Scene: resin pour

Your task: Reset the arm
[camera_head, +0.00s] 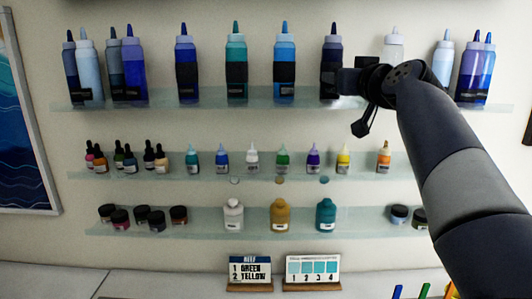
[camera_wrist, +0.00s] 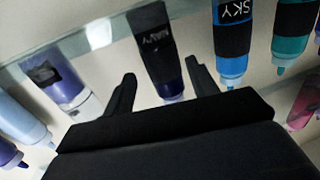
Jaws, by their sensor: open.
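My gripper (camera_head: 350,82) is at the top shelf, right of the middle in the head view. In the wrist view it is open (camera_wrist: 160,70), its two black fingers spread and empty. A dark navy bottle (camera_head: 332,45) stands upright on the top shelf just left of my gripper. In the wrist view, which is upside down, the navy bottle (camera_wrist: 160,50) with its NAVY label shows beyond and between the fingers. I see no finger touching it. The arm reaches in from the lower right and hides part of the shelves.
The top glass shelf (camera_head: 160,97) holds several squeeze bottles, including a blue SKY bottle (camera_wrist: 230,45) and a clear-white one (camera_head: 393,47) behind my wrist. The middle shelf (camera_head: 210,173) holds small dropper bottles; the lower shelf (camera_head: 180,230) holds jars. Two cards (camera_head: 250,270) (camera_head: 313,268) stand below.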

